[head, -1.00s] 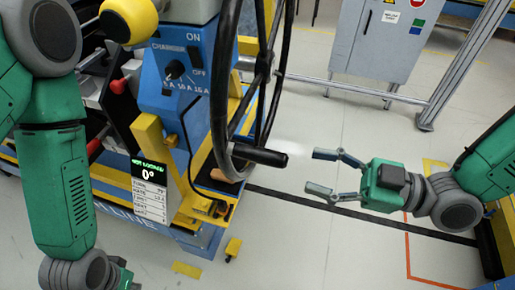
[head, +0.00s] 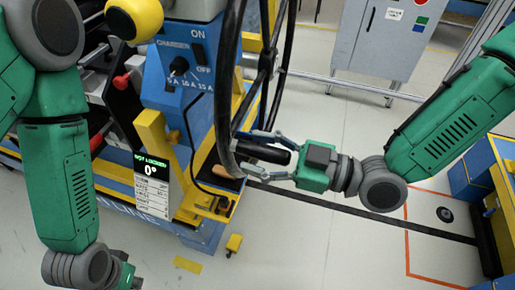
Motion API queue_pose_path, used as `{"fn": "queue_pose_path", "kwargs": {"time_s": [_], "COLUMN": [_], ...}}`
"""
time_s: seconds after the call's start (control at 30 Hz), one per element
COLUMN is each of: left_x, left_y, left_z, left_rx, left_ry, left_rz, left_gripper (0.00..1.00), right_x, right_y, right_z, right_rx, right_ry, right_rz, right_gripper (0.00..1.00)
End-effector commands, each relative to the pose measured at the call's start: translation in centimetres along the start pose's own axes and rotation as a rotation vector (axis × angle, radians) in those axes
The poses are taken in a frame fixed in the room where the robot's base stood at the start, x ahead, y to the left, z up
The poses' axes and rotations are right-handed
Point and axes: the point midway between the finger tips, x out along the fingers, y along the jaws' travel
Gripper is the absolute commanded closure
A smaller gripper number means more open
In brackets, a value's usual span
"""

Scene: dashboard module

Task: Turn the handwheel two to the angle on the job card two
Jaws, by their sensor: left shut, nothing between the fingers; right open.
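The large black handwheel (head: 230,80) stands upright, seen nearly edge-on, in the middle of the head view. Its black crank handle (head: 264,153) sticks out to the right from the lower rim. My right gripper (head: 248,153) is open around this handle, one finger above it and one below; I cannot tell whether they touch it.
A blue charger box (head: 183,75) with a black knob stands left of the wheel. A yellow bracket (head: 152,135) is below it. A grey cabinet (head: 378,45) stands at the back right.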

Motion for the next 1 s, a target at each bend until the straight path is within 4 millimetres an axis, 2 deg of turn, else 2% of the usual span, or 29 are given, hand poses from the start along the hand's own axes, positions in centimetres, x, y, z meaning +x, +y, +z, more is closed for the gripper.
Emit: {"fn": "queue_pose_path", "kwargs": {"time_s": [0.03, 0.1, 0.13, 0.4, 0.57, 0.77, 1.0], "left_x": [0.0, 0.0, 0.0, 0.1, 1.0, 3.8, 8.8], "left_y": [0.0, 0.0, 0.0, 0.0, 0.0, 0.1, 0.1], "left_z": [0.0, 0.0, 0.0, 0.0, 0.1, 0.2, 0.5], "left_rx": [0.000, 0.001, 0.001, 0.001, 0.001, 0.001, 0.001], "left_ry": [0.000, 0.000, 0.000, 0.000, 0.000, 0.000, 0.000], "left_rz": [0.000, 0.000, 0.001, 0.000, 0.000, 0.000, 0.000], "left_gripper": [1.00, 1.00, 1.00, 1.00, 1.00, 1.00, 1.00], "right_x": [-0.2, -0.2, -0.2, -0.1, -0.1, -0.1, -0.1], "right_y": [0.1, 0.1, 0.1, 0.1, -0.1, -0.5, -0.5], "right_z": [0.0, 0.0, 0.0, 0.2, 1.3, 4.5, 10.5], "right_rx": [0.001, 0.001, 0.001, -0.003, -0.030, -0.126, -0.328], "right_ry": [0.000, 0.001, 0.001, -0.003, -0.004, -0.007, -0.010], "right_rz": [0.002, 0.002, 0.002, 0.003, 0.002, 0.001, -0.003], "right_gripper": [0.66, 0.91, 1.00, 1.00, 1.00, 1.00, 1.00]}}
